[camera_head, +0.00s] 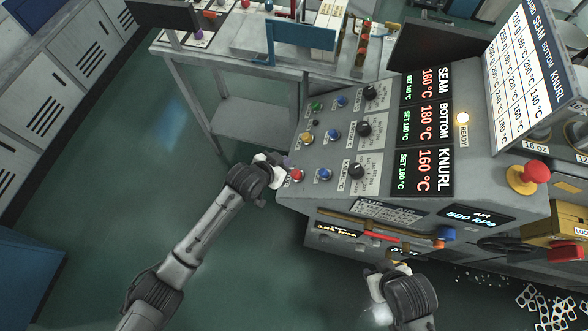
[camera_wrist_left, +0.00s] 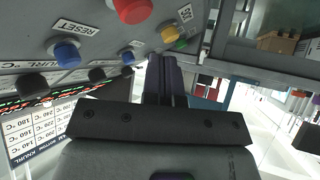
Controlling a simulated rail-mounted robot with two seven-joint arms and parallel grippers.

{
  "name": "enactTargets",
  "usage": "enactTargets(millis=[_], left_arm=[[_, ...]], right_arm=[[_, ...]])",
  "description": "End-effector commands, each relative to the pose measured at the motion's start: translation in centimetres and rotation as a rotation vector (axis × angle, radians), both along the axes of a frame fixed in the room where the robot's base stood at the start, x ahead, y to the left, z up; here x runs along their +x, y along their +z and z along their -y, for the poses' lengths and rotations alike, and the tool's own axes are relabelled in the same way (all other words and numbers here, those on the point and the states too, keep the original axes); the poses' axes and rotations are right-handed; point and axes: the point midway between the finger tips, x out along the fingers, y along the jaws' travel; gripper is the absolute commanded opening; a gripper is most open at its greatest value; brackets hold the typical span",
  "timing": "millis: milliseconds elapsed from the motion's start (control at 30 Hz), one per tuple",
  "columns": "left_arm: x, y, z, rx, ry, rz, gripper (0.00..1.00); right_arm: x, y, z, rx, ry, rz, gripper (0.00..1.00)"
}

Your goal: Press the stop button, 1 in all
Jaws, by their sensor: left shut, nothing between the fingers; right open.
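A red button (camera_head: 297,176) sits at the lower left corner of the sloped control panel. It shows large at the top of the left wrist view (camera_wrist_left: 132,10), where its label is not in view. My left gripper (camera_head: 283,163) is shut and empty, right beside the red button at the panel's left edge. Its closed fingers (camera_wrist_left: 165,75) point toward the panel, below and right of the red button in the wrist view. I cannot tell whether they touch the panel. My right gripper (camera_head: 392,269) is open below the machine's front, away from the button.
Near the red button are a blue button (camera_head: 324,174), a yellow button (camera_head: 306,138) and black knobs (camera_head: 356,171). A red mushroom button on a yellow base (camera_head: 521,184) stands at the right. A metal table (camera_head: 240,118) stands behind. The green floor at left is clear.

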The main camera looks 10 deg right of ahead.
Motion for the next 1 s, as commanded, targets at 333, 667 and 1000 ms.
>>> enactTargets(millis=[333, 667, 1000], left_arm=[[0.6, 2.7, -1.7, 0.001, 0.001, 0.000, 0.00], [0.7, 2.6, -1.7, 0.000, 0.000, 0.000, 0.00], [0.7, 2.6, -1.7, 0.000, 0.000, 0.000, 0.00]], right_arm=[[0.0, 2.6, 0.0, 0.000, 0.000, 0.000, 0.43], [0.0, 2.5, 0.0, 0.000, 0.000, 0.000, 0.43], [0.0, 2.5, 0.0, 0.000, 0.000, 0.000, 0.43]])
